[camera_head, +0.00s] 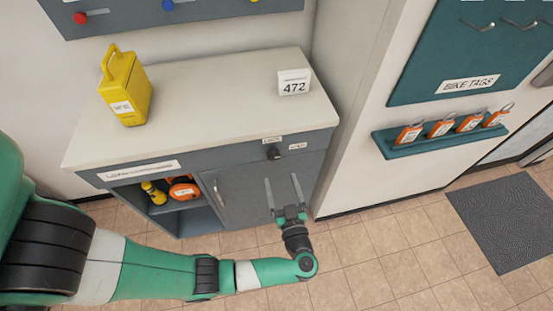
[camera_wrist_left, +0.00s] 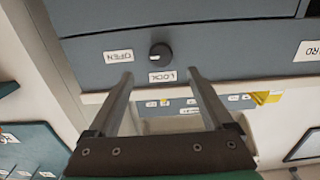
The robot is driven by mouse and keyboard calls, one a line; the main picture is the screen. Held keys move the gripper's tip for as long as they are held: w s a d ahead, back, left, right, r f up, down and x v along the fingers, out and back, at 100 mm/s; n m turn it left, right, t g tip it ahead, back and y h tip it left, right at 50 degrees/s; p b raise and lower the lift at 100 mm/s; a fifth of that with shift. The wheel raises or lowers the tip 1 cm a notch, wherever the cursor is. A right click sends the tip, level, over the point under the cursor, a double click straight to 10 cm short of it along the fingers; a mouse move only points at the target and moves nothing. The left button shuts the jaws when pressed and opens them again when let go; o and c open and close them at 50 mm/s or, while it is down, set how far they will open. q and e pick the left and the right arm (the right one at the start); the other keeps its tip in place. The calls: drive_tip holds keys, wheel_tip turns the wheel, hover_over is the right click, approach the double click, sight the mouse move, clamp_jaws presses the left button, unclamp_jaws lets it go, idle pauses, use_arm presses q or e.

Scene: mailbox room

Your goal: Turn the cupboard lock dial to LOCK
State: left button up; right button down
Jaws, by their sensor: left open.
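The cupboard lock dial (camera_head: 273,153) is a small dark round knob on the grey front of the cupboard (camera_head: 240,195), just under the worktop. In the left wrist view the dial (camera_wrist_left: 160,52) has the OPEN label (camera_wrist_left: 118,56) to its left and the LOCK label (camera_wrist_left: 162,76) below it. A light mark shows on the dial, but its exact direction is too small to tell. My left gripper (camera_head: 282,178) is open and empty, its fingers pointing at the cupboard front a little below the dial. In the wrist view its fingertips (camera_wrist_left: 161,74) flank the LOCK label, apart from the dial.
A yellow canister (camera_head: 125,90) and a 472 sign (camera_head: 294,82) stand on the worktop (camera_head: 215,100). An open shelf left of the door holds a yellow bottle (camera_head: 154,193) and an orange item (camera_head: 183,188). A teal rack with orange tags (camera_head: 440,128) hangs on the right wall.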

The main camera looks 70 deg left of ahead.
sight(274, 158)
use_arm(q)
drive_tip(key=a, duration=0.2)
drive_tip(key=w+a+b, duration=0.1)
drive_tip(key=a, duration=0.2)
drive_tip(key=a+b, duration=0.1)
drive_tip(key=a, duration=0.2)
drive_tip(key=shift+w+a+f, duration=0.1)
drive_tip(key=shift+w+a, duration=0.05)
drive_tip(key=shift+a, duration=0.4)
drive_tip(key=shift+w, duration=0.1)
clamp_jaws()
